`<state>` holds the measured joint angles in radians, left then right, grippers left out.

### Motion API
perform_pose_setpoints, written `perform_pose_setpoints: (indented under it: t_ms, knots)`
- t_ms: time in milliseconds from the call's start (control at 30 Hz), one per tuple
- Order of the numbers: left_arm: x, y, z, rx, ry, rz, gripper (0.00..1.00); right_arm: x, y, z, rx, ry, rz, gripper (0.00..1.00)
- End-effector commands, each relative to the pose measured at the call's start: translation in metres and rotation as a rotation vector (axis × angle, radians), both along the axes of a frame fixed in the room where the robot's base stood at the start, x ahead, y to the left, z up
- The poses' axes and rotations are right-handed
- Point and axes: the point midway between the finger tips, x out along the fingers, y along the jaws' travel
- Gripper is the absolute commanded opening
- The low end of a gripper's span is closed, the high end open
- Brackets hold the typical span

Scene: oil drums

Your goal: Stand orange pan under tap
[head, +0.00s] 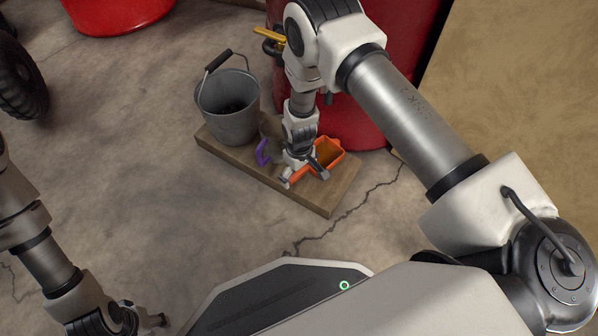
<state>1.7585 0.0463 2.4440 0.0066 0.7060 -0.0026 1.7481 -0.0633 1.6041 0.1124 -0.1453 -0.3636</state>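The orange pan (331,151) sits on the wooden plank (338,196), at its right part, close to the red drum (384,100). Its handle points toward the lower left. My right gripper (304,178) is low over the handle, with its fingers apart; the arm hides part of the pan, and contact is unclear. The tap, with a yellow lever (268,34), is on the drum's left side, farther back than the pan and partly behind my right arm. My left gripper (150,321) is at the lower left edge, far from the pan; its fingers are unclear.
A grey bucket (230,112) with a raised handle stands on the plank's left end. A purple object (262,152) lies between bucket and pan. A red container (116,12) and a black tyre (20,78) are at the upper left. Concrete floor at left is clear.

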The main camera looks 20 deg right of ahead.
Motion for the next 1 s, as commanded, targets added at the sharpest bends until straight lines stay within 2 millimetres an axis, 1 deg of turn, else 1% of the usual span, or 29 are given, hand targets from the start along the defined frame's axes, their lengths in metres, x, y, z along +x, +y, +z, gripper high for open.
perform_pose_setpoints:
  t_ms: [233, 333, 467, 600, 733, 800, 867, 1000]
  knots:
    - [0.0, 0.0, 0.0, 0.0, 0.0, 0.0, 0.58, 0.0, 0.0, 0.0, 0.0, 0.0, 0.0, 1.0]
    - [-0.001, 0.0, 0.004, 0.0, 0.002, 0.001, 0.58, 0.0, 0.0, 0.007, 0.0, -0.001, 0.0, 1.0]
    - [-0.004, 0.0, 0.025, -0.002, 0.01, 0.004, 0.58, 0.001, 0.0, 0.033, -0.001, -0.001, 0.0, 1.0]
    - [-0.005, -0.001, 0.051, -0.003, 0.015, 0.0, 0.58, 0.001, 0.0, 0.073, 0.0, -0.002, 0.001, 1.0]
    - [-0.007, -0.001, 0.069, -0.003, 0.018, -0.004, 0.58, 0.001, 0.0, 0.103, 0.0, -0.001, 0.0, 1.0]
    - [-0.007, -0.002, 0.075, -0.004, 0.019, -0.006, 0.58, 0.0, 0.0, 0.114, 0.0, 0.0, 0.0, 1.0]
    - [-0.007, -0.002, 0.078, -0.004, 0.02, -0.007, 0.58, 0.0, 0.0, 0.12, 0.0, 0.0, 0.0, 1.0]
    - [-0.008, -0.002, 0.078, -0.004, 0.021, -0.008, 0.58, 0.0, 0.0, 0.124, 0.0, 0.0, 0.0, 1.0]
